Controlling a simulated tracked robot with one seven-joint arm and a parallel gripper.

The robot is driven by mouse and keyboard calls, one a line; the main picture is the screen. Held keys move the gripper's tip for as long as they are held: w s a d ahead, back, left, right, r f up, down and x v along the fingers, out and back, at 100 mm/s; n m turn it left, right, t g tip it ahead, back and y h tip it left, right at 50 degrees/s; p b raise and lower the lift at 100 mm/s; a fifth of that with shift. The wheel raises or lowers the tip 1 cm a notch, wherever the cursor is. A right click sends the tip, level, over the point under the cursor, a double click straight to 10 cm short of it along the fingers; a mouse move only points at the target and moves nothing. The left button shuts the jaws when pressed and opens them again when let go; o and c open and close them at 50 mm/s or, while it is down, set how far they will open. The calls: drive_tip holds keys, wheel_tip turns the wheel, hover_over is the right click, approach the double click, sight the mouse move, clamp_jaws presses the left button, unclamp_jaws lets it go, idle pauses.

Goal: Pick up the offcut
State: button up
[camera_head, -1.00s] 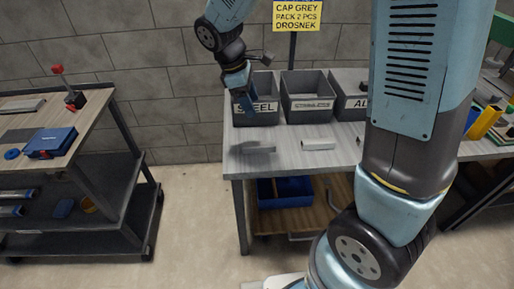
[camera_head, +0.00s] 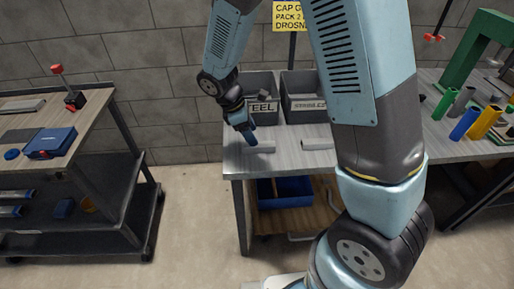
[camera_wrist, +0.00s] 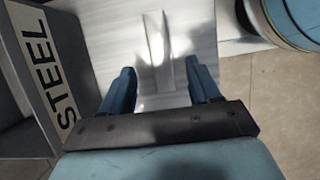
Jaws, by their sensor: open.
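Two short pale grey pieces lie on the workbench. I cannot tell for sure which one is called the offcut. The left piece (camera_head: 260,149) lies near the front left of the bench, and the right piece (camera_head: 317,144) lies beside it, partly hidden by my arm. My gripper (camera_head: 251,137) points down at the left piece from just above. In the wrist view my gripper (camera_wrist: 162,82) is open, with two blue fingers apart and nothing held. A pale strip (camera_wrist: 158,50) lies ahead, in line with the gap between the fingers.
A grey STEEL bin (camera_head: 262,115) stands behind my gripper, close on the left in the wrist view (camera_wrist: 30,80). Another grey bin (camera_head: 303,103) is beside it. Coloured tubes (camera_head: 468,120) stand at the right. The bench (camera_head: 238,160) is clear around the left piece.

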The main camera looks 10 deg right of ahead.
sight(259, 147)
drive_tip(key=shift+x, duration=2.7)
clamp_jaws()
